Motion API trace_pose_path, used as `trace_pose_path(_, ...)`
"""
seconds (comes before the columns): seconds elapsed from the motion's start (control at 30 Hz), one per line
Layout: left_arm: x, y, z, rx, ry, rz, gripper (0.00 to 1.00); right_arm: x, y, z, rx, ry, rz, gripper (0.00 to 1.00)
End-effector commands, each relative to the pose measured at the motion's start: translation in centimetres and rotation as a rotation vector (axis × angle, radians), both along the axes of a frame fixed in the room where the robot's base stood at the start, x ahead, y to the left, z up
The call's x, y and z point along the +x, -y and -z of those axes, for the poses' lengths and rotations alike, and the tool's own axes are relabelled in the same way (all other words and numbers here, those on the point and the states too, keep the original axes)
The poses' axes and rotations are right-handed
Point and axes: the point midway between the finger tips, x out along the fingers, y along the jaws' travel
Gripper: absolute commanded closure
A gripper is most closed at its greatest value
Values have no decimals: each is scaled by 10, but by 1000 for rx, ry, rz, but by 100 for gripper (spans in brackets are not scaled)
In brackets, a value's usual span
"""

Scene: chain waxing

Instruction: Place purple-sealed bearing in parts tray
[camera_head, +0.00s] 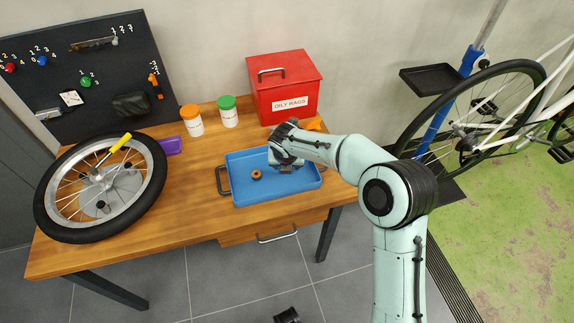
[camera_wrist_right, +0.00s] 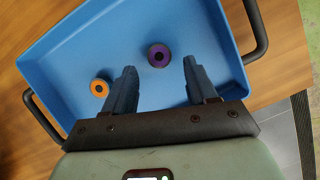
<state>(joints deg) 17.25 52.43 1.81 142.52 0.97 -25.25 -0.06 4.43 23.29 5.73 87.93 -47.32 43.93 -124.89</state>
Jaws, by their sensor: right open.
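The blue parts tray (camera_head: 238,163) sits on the workbench; it also fills much of the right wrist view (camera_wrist_right: 215,22). The purple-sealed bearing (camera_wrist_right: 158,55) shows over the tray floor in the right wrist view, apparently lying on it. My right gripper (camera_head: 286,164) is over the tray's right half. Its fingers (camera_wrist_right: 159,68) are spread, with the bearing just beyond the gap between their tips and apart from both. In the head view my gripper hides the bearing. An orange-sealed bearing (camera_head: 256,174) lies in the tray, left of the purple one (camera_wrist_right: 99,88).
A spoked wheel (camera_head: 150,185) lies on the bench's left side, with a purple item (camera_head: 172,145) beside it. Orange-lidded (camera_head: 192,122) and green-lidded (camera_head: 228,114) jars and a red oily rags bin (camera_head: 284,90) stand behind the tray. A bicycle on a stand is at right.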

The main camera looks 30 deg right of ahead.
Motion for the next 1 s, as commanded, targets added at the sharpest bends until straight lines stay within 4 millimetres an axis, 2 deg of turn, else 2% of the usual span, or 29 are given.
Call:
trace_pose_path(0.03, -2, 0, -5, -2, -4, 1, 19, -3, -2, -16, 0, 6, 0, 43)
trace_pose_path(0.2, -5, 1, -12, -3, -16, 5, 19, -16, -10, -50, 0, 5, -1, 43)
trace_pose_path(0.4, -8, 1, -16, -5, -26, 7, 19, -26, -16, -76, 1, 2, 1, 43)
trace_pose_path(0.57, -9, 1, -17, -5, -29, 7, 19, -30, -18, -85, 0, 0, 0, 43)
trace_pose_path(1.0, -9, 1, -17, -6, -29, 7, 19, -30, -18, -85, 0, 0, 0, 43)
